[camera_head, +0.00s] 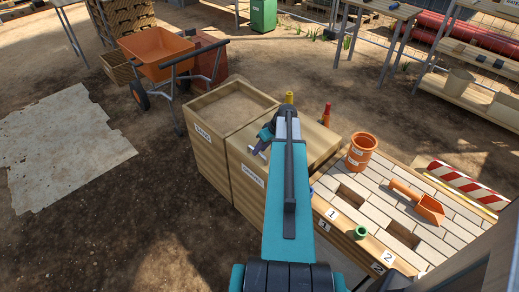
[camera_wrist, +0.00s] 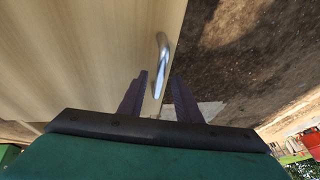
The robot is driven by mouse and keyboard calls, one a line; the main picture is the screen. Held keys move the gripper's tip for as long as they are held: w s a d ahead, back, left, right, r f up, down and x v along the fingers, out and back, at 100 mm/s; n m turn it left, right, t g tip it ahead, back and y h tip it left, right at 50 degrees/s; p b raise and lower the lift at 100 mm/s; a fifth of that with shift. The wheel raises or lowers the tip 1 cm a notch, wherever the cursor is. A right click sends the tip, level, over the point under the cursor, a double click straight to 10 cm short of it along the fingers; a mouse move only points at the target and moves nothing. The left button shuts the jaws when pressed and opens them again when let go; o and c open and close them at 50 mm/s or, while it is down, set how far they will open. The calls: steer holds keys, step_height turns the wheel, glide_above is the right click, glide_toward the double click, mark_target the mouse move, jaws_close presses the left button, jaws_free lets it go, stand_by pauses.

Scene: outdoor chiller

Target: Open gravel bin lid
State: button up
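The gravel bin (camera_head: 243,192) is a wooden box with a white label, too small to read surely. Its flat wooden lid (camera_head: 318,144) is down, partly hidden by my arm. In the wrist view the lid's pale wood (camera_wrist: 75,55) fills the left side. A curved silver handle (camera_wrist: 162,55) stands at its edge. My gripper (camera_wrist: 161,76) has its two dark fingers apart, one on each side of the handle's near end. I cannot tell whether either finger touches it. In the head view my gripper (camera_head: 261,146) is over the bin's left front edge.
An open sand bin (camera_head: 204,152) adjoins on the left. An orange wheelbarrow (camera_head: 157,53) stands behind. Bare ground lies open at the left front.

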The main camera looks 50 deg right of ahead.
steer(key=shift+w+f, duration=0.1)
steer(key=shift+f, duration=0.15)
